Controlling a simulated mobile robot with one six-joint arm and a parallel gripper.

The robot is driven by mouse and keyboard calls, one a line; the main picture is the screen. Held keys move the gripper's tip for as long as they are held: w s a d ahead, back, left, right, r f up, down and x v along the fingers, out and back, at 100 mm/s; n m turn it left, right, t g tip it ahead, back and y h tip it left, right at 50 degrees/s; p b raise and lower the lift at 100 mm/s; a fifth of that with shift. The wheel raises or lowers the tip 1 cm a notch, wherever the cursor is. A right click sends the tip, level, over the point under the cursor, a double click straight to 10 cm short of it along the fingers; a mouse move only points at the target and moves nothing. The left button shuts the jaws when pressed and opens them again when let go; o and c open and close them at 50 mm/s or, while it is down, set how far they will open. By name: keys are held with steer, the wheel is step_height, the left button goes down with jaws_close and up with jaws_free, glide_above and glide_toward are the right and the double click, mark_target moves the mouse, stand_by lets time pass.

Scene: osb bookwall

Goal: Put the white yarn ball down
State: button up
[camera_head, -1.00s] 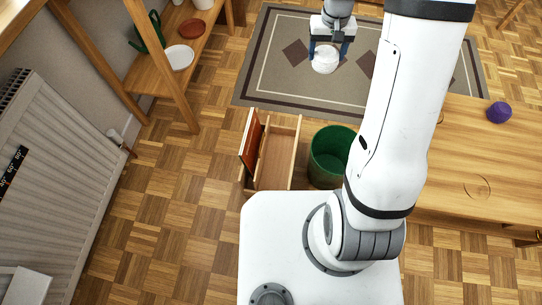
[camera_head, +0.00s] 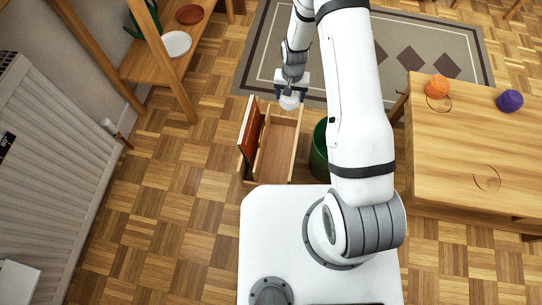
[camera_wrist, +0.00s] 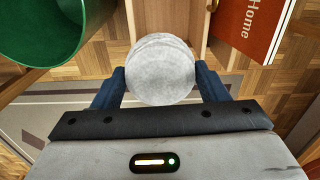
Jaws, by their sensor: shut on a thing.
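The white yarn ball (camera_wrist: 160,70) is between the two blue fingers of my gripper (camera_wrist: 161,88) in the wrist view. My gripper is shut on it. In the head view the ball (camera_head: 289,103) hangs under my gripper (camera_head: 291,92), at the far end of the open wooden drawer (camera_head: 275,155). In the wrist view part of the drawer (camera_wrist: 165,15) shows just beyond the ball. How high the ball is above the drawer I cannot tell.
A red book (camera_head: 251,132) leans at the drawer's left side. A green bin (camera_head: 319,150) stands right of the drawer, partly behind my arm. A wooden table (camera_head: 470,150) at right bears an orange ball (camera_head: 438,86) and a purple ball (camera_head: 510,101). A shelf with plates stands at upper left.

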steer(key=shift+m, duration=0.3)
steer(key=shift+s+a+f+b, duration=0.35)
steer(key=shift+f+b, duration=0.8)
steer(key=shift+f, duration=3.25)
steer(key=shift+s+a+f+b, duration=0.4)
steer(key=shift+f+b, duration=0.8)
steer(key=shift+f, duration=3.2)
steer(key=shift+s+a+f+b, duration=0.35)
steer(key=shift+f+b, duration=0.8)
steer(key=shift+f, duration=3.25)
steer(key=shift+f, duration=0.2)
steer(key=o, duration=0.7)
steer(key=shift+r, duration=0.2)
